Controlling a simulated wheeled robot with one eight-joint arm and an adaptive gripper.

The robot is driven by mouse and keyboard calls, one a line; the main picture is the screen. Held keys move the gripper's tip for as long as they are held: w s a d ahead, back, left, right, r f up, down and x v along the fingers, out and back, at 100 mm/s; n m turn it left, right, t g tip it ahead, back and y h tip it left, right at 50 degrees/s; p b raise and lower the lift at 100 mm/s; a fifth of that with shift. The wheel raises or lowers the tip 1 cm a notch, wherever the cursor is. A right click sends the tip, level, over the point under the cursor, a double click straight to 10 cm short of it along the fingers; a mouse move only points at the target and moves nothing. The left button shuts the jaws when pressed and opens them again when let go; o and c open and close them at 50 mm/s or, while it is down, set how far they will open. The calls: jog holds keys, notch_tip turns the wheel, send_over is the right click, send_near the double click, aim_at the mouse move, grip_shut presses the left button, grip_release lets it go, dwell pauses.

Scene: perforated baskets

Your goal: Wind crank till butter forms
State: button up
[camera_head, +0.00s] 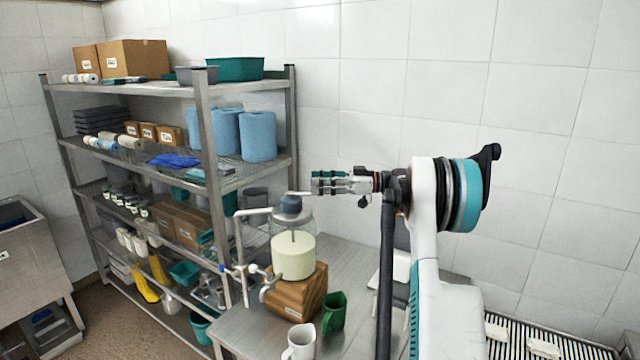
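A glass churn jar (294,255) holds pale yellow-white cream and stands upright on a wooden block (297,293) on the metal table. A blue-grey cap (291,205) sits on the jar, and a thin rod runs down from it into the jar. A short light bar (299,193) shows at the top of the cap and looks like the crank; its far end is hard to make out. My gripper (314,183) points left, just above and right of the cap. Whether its fingers touch the bar, or are open or shut, cannot be told.
A white mug (300,342) and a green cup (334,312) stand in front of the block. A pale pipe with valves (245,270) rises close on the jar's left. A loaded metal shelf (205,180) stands behind left. The tiled wall (560,110) is behind my arm.

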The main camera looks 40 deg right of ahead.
jog(key=shift+w+a, duration=0.1)
jog(key=shift+a, duration=0.05)
jog(key=v, duration=1.2)
